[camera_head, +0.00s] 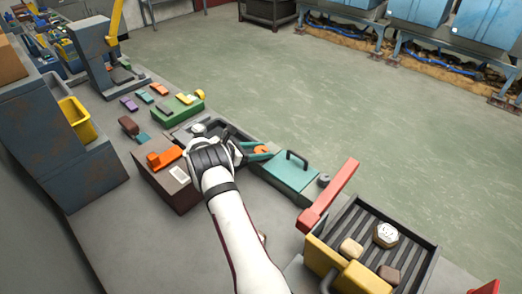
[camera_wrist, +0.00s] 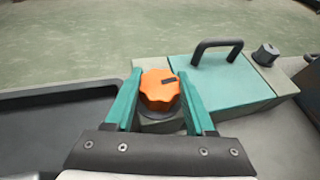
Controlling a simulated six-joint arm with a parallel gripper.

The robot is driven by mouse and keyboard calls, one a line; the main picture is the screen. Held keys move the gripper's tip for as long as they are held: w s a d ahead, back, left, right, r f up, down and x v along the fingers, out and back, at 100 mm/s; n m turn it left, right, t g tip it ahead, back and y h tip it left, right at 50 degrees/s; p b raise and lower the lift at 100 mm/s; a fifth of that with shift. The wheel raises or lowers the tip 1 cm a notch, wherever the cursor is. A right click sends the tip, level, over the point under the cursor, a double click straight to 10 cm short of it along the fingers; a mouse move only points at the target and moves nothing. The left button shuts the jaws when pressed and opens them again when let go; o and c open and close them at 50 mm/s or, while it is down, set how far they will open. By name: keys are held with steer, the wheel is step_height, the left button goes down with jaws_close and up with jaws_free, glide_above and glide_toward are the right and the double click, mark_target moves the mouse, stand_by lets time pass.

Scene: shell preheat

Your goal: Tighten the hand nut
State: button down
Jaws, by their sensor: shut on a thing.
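The hand nut is an orange lobed knob (camera_wrist: 159,87) with a dark mark on top, sitting on a dark round base in the wrist view. It also shows as a small orange patch (camera_head: 262,150) in the head view. My gripper (camera_wrist: 158,90) has its two teal fingers on either side of the knob, shut on it. In the head view my gripper (camera_head: 258,152) reaches from the left at the near corner of a teal lidded box. The knob's lower part and the fingertip contacts are partly hidden.
The teal lid (camera_wrist: 225,80) with a black handle is right of the knob, with a small grey knob (camera_wrist: 266,54) beyond it. A dark tray (camera_wrist: 50,125) lies left. In the head view, a red bar (camera_head: 328,195) and a ribbed dark tray (camera_head: 408,238) stand to the right.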

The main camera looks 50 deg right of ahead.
mark_target(265, 151)
steer(key=shift+m+g, duration=0.6)
steer(key=shift+g, duration=0.1)
steer(key=shift+m+g+y, duration=0.3)
steer(key=shift+y, duration=0.1)
steer(key=shift+c, duration=1.2)
jaws_free()
steer(key=r, duration=0.2)
steer(key=s+r, duration=0.1)
steer(key=r, duration=0.2)
steer(key=shift+s+d, duration=0.15)
steer(key=shift+d, duration=0.05)
steer(key=s+d+r, duration=0.2)
steer(key=s+r, duration=0.4)
steer(key=s, duration=0.4)
steer(key=shift+d, duration=0.4)
